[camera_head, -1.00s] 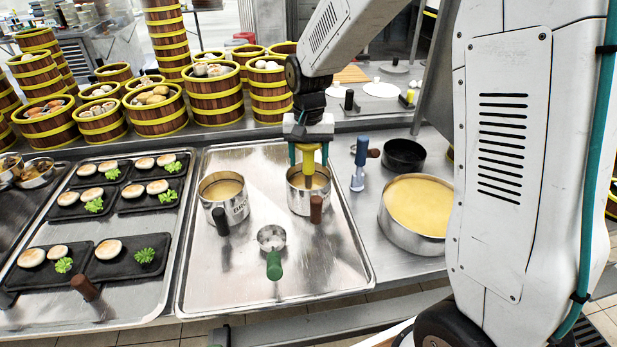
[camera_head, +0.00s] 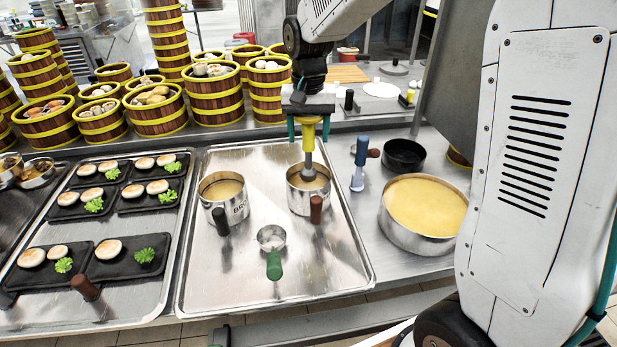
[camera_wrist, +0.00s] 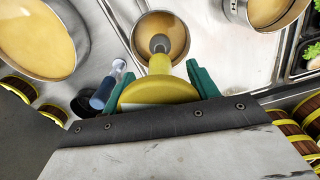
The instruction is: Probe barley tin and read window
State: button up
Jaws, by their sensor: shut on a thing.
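My gripper (camera_head: 308,122) is shut on a yellow probe (camera_head: 309,134), upright with its grey shaft pointing down. The probe's grey end is over or inside the mouth of the right steel tin (camera_head: 303,203), which has a brown handle and tan contents. I cannot tell whether the tip touches the contents. In the wrist view, the probe's wide yellow top (camera_wrist: 150,95) sits between the green fingers, and the tin (camera_wrist: 181,57) lies beyond. No readable window shows. The left tin (camera_head: 236,208) has a black handle and a label starting "BRO"; the right tin's label is not readable.
A metal tray (camera_head: 325,270) holds both tins and a small green-handled cup (camera_head: 272,240). To the right stand a blue-handled tool (camera_head: 359,168), a black bowl (camera_head: 404,156) and a wide pan (camera_head: 390,228). Wooden steamers (camera_head: 215,98) stand behind. Black plates (camera_head: 117,262) lie left.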

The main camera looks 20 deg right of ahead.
jog(key=shift+r, duration=3.05)
